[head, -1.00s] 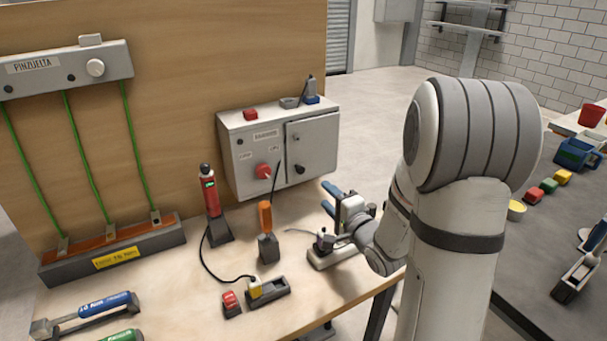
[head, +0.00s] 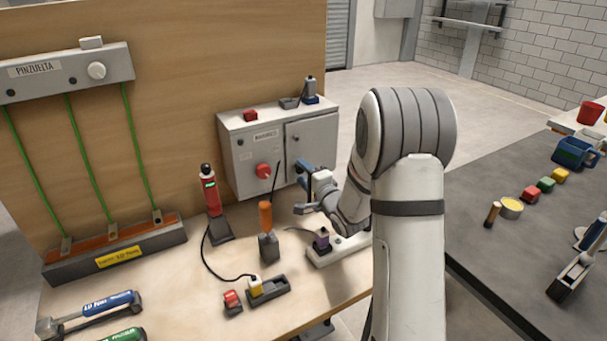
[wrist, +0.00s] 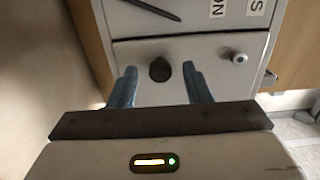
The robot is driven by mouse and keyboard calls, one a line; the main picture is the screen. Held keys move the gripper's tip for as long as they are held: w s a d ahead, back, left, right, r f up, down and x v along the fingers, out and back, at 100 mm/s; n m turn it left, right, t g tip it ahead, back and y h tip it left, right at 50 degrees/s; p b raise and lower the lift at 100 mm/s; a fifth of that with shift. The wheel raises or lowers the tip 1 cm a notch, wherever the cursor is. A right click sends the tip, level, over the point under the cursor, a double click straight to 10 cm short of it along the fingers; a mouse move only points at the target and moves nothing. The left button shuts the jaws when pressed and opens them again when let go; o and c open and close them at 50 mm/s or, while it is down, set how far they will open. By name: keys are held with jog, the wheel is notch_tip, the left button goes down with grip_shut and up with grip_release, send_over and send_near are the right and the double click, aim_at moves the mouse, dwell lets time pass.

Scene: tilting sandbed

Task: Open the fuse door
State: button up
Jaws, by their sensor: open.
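The grey cabinet (head: 245,155) stands against the wooden board. Its right-hand panel is the fuse door (head: 318,140), which looks shut. In the wrist view the door (wrist: 140,55) carries a dark round knob (wrist: 160,69) and a small silver lock (wrist: 240,57). My gripper (head: 303,187) is in front of the door's lower part, and hides the knob in the head view. In the wrist view my gripper (wrist: 160,85) is open, its blue fingers on either side of the knob with gaps. I cannot tell how deep the fingertips reach.
A red rotary switch (head: 263,171) is on the cabinet's left panel. An orange-handled tool (head: 266,220) and a red device (head: 211,190) stand on the bench left of my gripper.

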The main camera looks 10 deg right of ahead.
jog(key=shift+c, duration=0.2)
grip_shut()
dwell(0.4)
